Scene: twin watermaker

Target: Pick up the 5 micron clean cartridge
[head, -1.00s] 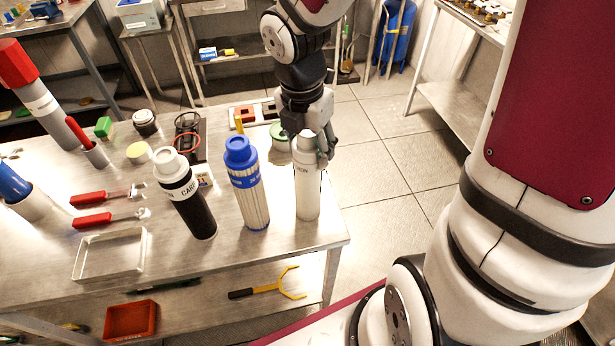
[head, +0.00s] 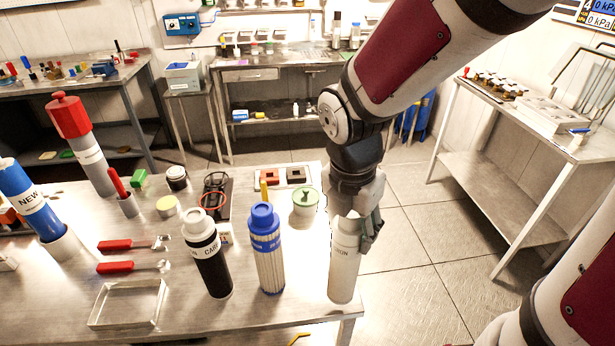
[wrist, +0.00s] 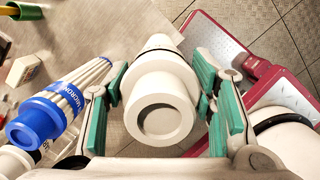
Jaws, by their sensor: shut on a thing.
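The white 5 micron cartridge (head: 344,270), with only the letters "RON" readable, is upright near the right end of the steel table (head: 180,325). My gripper (head: 358,222) is shut around its upper part. In the wrist view my gripper (wrist: 160,105) has its green-padded fingers on both sides of the white cartridge (wrist: 160,95), below its round cap. I cannot tell whether its foot touches the table. A blue-capped pleated cartridge (head: 268,255) stands to its left, apart from it. A black cartridge with a white cap (head: 211,262) stands farther left.
A green-lidded jar (head: 305,203) stands behind the white cartridge. Red-handled tools (head: 118,246) and an open metal tray (head: 128,302) lie at left. A blue "NEW" cartridge (head: 35,205) and a red-topped housing (head: 82,140) stand farther left. Open floor (head: 430,250) lies to the right.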

